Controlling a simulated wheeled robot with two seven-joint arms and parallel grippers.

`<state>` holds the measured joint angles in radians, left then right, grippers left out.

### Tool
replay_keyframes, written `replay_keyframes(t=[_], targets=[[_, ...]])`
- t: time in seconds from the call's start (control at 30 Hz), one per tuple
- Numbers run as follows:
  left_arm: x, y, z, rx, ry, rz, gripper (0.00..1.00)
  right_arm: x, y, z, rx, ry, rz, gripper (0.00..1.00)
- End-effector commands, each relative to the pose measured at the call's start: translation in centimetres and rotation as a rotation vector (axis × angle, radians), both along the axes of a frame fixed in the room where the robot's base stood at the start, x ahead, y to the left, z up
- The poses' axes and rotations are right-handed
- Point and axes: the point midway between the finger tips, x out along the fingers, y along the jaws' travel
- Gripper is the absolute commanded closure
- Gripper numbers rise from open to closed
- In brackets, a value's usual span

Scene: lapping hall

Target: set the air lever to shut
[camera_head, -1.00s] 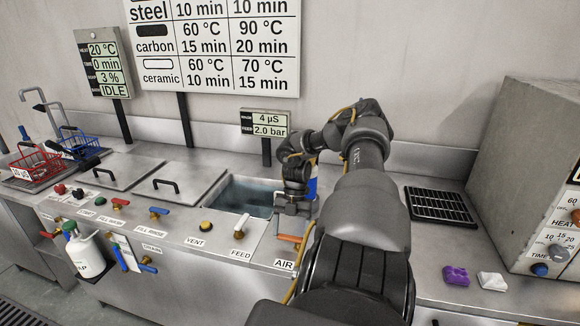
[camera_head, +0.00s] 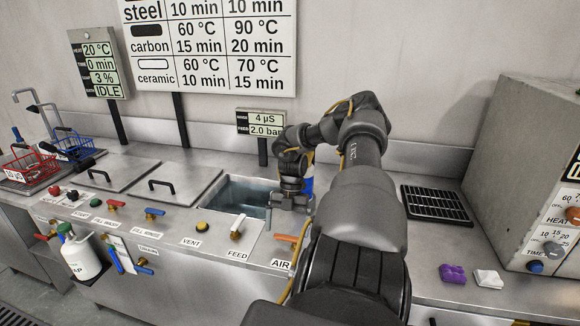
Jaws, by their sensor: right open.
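The air lever (camera_head: 287,238) has an orange handle and sits on the front ledge of the steel counter, above the AIR label (camera_head: 281,263). Its handle points left, and its right end is partly hidden by my right arm. My right gripper (camera_head: 283,222) hangs with its fingers down over the right front edge of the open basin, just behind and above the air lever. It is open, with nothing seen between its fingers, and looks apart from the lever. My left gripper is not in view.
The open basin (camera_head: 238,197) lies behind.

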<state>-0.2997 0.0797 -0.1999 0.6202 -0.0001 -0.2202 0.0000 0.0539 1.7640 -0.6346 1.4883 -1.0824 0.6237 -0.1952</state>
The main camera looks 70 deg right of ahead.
Motion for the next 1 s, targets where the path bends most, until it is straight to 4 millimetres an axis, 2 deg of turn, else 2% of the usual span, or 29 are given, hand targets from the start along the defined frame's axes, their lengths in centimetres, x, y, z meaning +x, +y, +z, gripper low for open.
replay_keyframes(t=[0.07, 0.17, 0.4, 0.7, 0.83, 1.0], targets=[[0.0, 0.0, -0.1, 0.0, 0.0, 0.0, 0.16, 0.0, 0.0, 1.7, -0.004, -0.002, 0.001, 0.01], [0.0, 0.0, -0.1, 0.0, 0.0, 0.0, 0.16, -0.5, 1.4, 3.2, -0.002, -0.003, 0.005, 0.01], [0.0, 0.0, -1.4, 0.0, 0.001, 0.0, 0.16, -2.2, 5.3, 7.4, -0.001, -0.003, 0.004, 0.01], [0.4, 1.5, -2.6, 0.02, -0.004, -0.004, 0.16, -4.4, 10.7, 9.9, -0.001, -0.002, 0.001, 0.01], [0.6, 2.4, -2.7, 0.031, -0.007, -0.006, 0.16, -5.0, 12.1, 10.6, 0.0, 0.0, 0.001, 0.01], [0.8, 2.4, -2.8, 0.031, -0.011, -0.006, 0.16, -5.3, 12.9, 11.1, 0.0, 0.0, 0.0, 0.01]])
